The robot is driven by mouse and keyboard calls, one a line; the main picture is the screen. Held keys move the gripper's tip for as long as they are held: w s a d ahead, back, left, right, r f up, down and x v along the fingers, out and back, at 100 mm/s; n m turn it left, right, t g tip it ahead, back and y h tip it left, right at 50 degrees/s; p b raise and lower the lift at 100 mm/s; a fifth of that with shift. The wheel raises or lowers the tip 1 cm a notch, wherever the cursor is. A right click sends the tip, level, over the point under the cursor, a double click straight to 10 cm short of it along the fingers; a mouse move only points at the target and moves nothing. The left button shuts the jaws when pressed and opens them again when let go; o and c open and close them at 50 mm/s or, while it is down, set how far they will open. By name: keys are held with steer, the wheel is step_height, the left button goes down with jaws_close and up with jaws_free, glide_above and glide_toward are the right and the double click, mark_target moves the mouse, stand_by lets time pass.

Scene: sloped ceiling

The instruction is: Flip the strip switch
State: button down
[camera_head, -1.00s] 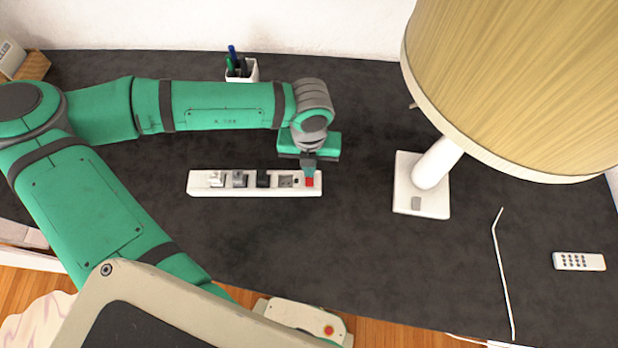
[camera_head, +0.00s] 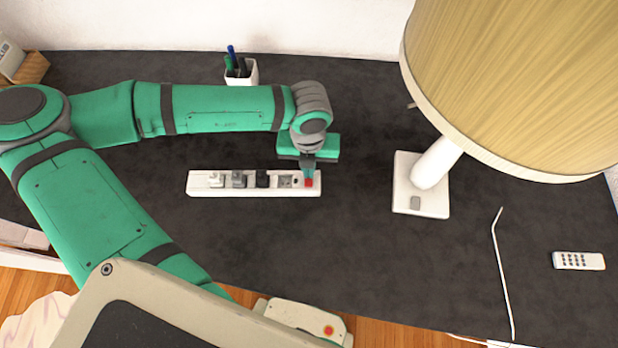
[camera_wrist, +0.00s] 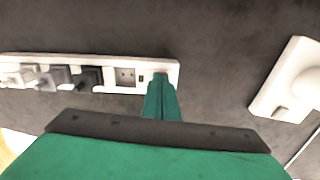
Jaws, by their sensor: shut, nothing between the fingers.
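A white power strip (camera_head: 225,189) lies on the dark desk, with several plugs in its left sockets and one empty socket (camera_head: 286,181) near the right. Its red switch (camera_head: 309,183) is at the right end. My gripper (camera_head: 308,175) is shut and empty, with its fingertips right at the switch; whether they touch it I cannot tell. In the wrist view the strip (camera_wrist: 105,62) runs across the top left, and the shut fingers (camera_wrist: 161,84) cover most of the switch, with only a faint reddish edge showing.
A lamp with a wide shade (camera_head: 520,80) and white base (camera_head: 421,204) stands to the right. A pen cup (camera_head: 242,76) is behind the arm. A remote (camera_head: 579,261) and a white cable (camera_head: 502,270) lie at the right. The desk in front of the strip is clear.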

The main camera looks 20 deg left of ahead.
steer(key=shift+w+d+f, duration=0.1)
steer(key=shift+f, duration=0.25)
step_height(320, 180, up, 7)
stand_by(1.2)
steer(key=shift+s, duration=0.2)
stand_by(0.3)
